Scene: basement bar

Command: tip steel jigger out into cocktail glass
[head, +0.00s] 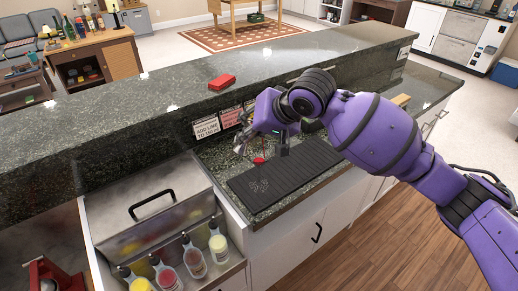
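My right arm reaches in from the right, and its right gripper (243,143) is low over the bar's work counter. The small fingers are partly hidden by my wrist, and I cannot tell whether they are open or shut. A small greyish shape at the fingertips may be the steel jigger, but it is too small to be sure. A faint clear outline, probably the cocktail glass (258,186), shows on the black ribbed mat (290,172), below and right of the fingertips. My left gripper is not in view.
A small red object (258,161) is near the mat's back edge. Label cards (207,127) stand against the raised ledge, and a red box (222,82) lies on top. A lidded steel bin (150,212) and several bottles (194,256) are at left. The mat's right part looks clear.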

